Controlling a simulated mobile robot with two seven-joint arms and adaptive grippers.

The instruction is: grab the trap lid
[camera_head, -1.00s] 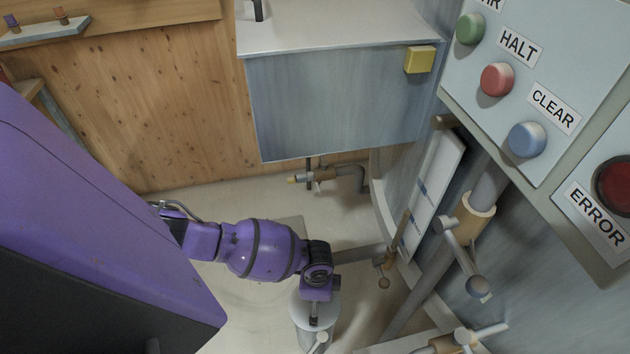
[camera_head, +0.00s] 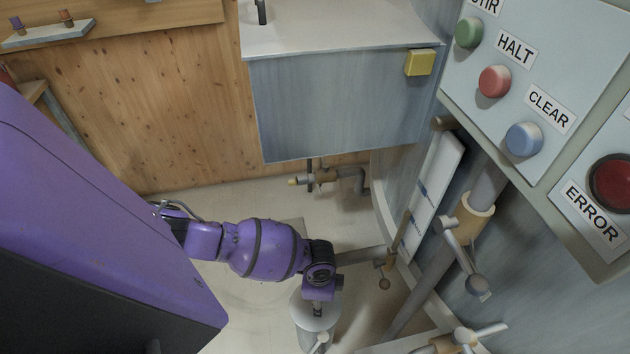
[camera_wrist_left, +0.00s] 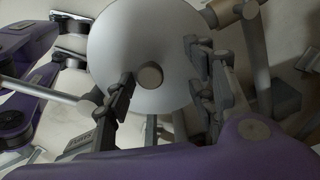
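The trap lid is a round, pale grey disc with a short knob at its centre. It fills the upper middle of the left wrist view (camera_wrist_left: 125,35), and part of it shows under my left gripper in the head view (camera_head: 301,312).
Pipes with valve handles (camera_head: 465,255) stand just right of the lid. A small tap (camera_head: 320,176) sticks out below the blue-grey cabinet (camera_head: 335,105). A button panel (camera_head: 530,75) hangs at the upper right. Open floor (camera_head: 235,300) lies left of the lid.

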